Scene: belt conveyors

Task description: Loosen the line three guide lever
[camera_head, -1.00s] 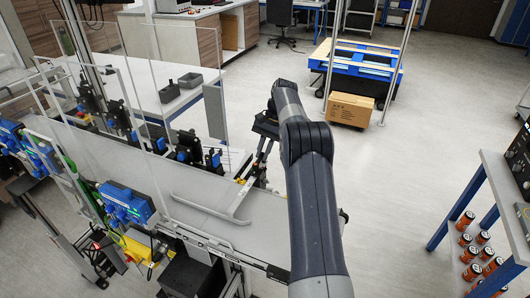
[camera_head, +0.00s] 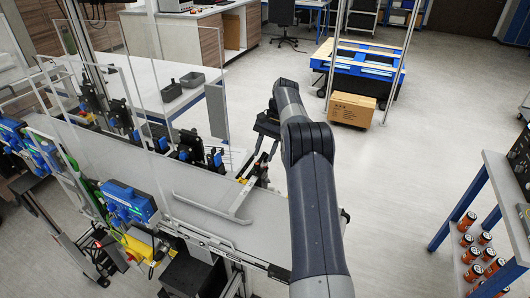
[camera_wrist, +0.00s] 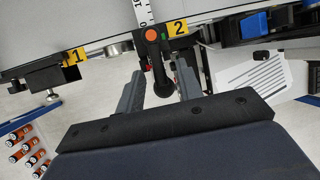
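In the wrist view a black clamp lever with an orange-red round pivot (camera_wrist: 152,35) sits at the conveyor edge, beside a yellow "2" label (camera_wrist: 174,28). Its dark handle points down toward my gripper (camera_wrist: 162,71). My gripper is open, one grey finger on each side of the handle, with gaps visible. Whether the fingers reach its full depth I cannot tell. A white ruler scale (camera_wrist: 144,10) runs up from the pivot. No "3" label is readable, so I cannot tell which line this lever belongs to. In the head view a guide rail (camera_head: 213,209) lies over the belt; my arm hides the fingertips.
A yellow "1" label (camera_wrist: 75,56) and a black bracket (camera_wrist: 55,75) are left of the lever. A blue-and-black device (camera_wrist: 255,23) is on the right. A cardboard box (camera_head: 351,109) stands on the floor, with a shelf of orange cans (camera_head: 470,254) at right.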

